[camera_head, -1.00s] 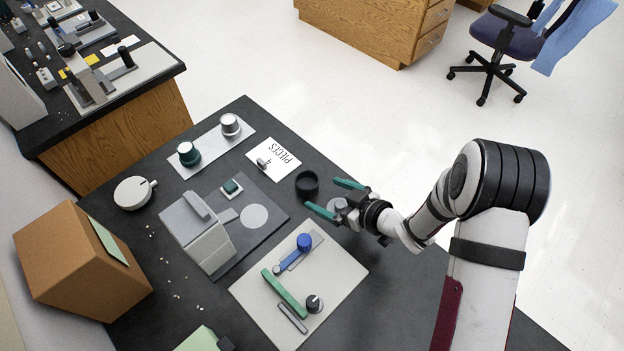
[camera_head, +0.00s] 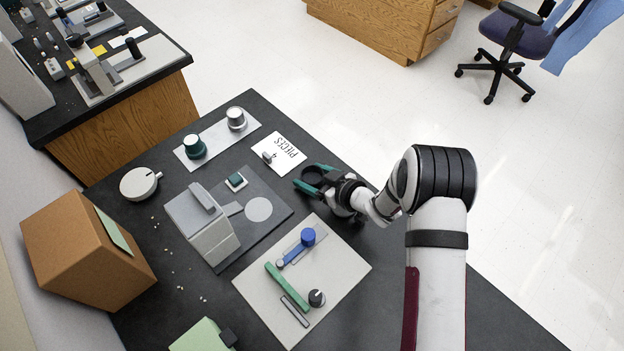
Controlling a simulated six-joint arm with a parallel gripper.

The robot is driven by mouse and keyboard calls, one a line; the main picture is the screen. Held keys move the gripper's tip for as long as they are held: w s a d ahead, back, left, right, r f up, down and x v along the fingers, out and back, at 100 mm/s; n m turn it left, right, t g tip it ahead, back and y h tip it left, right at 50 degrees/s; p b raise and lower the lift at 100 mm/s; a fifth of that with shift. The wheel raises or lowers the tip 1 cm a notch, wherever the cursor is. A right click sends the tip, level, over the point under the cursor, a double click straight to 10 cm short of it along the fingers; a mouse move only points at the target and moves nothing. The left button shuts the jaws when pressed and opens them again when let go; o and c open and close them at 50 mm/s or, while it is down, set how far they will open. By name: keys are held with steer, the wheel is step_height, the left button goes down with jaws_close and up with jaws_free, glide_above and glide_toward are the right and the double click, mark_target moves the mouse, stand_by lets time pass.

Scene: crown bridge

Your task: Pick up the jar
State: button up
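A small black open-topped jar (camera_head: 313,178) stands on the dark table near its right edge, below the white card. My gripper (camera_head: 308,178) has come in from the right, with its green fingers on either side of the jar. The fingers and the gripper body hide part of the jar. I cannot tell whether the fingers touch it or leave a gap. The jar looks upright and at table height. Two other jar-like containers, one with a green body (camera_head: 195,147) and one silver (camera_head: 236,119), stand on a light strip at the back.
A white card (camera_head: 279,153) lies just above my gripper. A grey mat (camera_head: 268,228) with a grey block device (camera_head: 202,226) is to the left. A pale board (camera_head: 338,268) with blue and green parts is below. A cardboard box (camera_head: 85,250) stands at far left.

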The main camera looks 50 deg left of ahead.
jaws_close()
